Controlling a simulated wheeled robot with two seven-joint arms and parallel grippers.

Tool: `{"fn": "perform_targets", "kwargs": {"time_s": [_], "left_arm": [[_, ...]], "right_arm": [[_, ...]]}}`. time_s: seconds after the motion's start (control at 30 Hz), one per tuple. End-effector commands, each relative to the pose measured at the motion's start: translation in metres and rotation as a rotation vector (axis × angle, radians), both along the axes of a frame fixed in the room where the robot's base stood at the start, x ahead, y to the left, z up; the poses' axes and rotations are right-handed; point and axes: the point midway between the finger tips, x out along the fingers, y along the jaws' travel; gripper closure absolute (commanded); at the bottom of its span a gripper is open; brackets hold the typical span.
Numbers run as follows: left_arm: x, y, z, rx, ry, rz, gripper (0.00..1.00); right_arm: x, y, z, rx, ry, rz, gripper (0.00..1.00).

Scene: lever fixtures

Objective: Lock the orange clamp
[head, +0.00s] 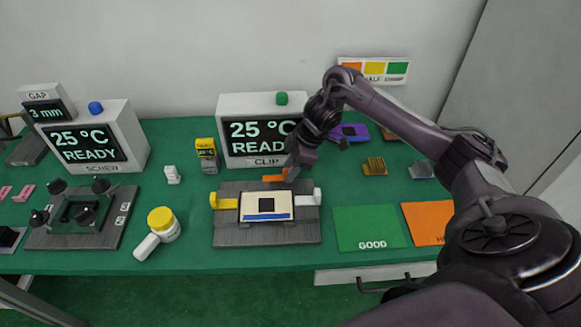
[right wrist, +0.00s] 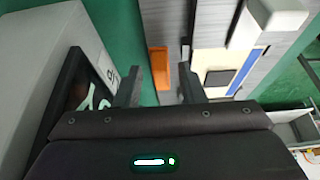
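The orange clamp (head: 275,178) is a small lever at the back edge of the grey clip fixture (head: 230,235). In the right wrist view the orange clamp (right wrist: 158,68) shows as an upright bar between the fingertips, with gaps on both sides. My right gripper (head: 291,172) is at the right end of the clamp in the head view. In the right wrist view my right gripper (right wrist: 160,90) is open, its two dark fingers apart. Whether a finger touches the clamp cannot be told. My left gripper is not in view.
The fixture also has a yellow lever (head: 222,203), a white lever (head: 308,198) and a pale plate (head: 280,206). The CLIP display box (head: 238,160) stands close behind. Green GOOD mat (head: 370,225) lies right.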

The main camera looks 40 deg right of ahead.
Motion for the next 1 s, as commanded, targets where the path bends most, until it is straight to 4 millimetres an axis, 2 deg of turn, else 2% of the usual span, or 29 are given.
{"fn": "perform_targets", "kwargs": {"time_s": [0.27, 0.53, 0.83, 1.0], "left_arm": [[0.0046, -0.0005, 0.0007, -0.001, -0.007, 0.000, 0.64], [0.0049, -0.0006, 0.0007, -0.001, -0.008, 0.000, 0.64], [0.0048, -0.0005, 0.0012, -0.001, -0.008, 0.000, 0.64], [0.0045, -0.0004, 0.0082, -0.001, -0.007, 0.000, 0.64]], "right_arm": [[0.0006, 0.0009, -0.0021, 0.000, -0.001, 0.000, 0.64], [0.0006, 0.0008, -0.0019, 0.000, -0.001, 0.000, 0.99], [0.0006, 0.0008, -0.0013, 0.000, -0.002, -0.002, 1.00], [-0.0013, 0.0019, 0.0005, 0.000, 0.000, -0.024, 1.00]]}}
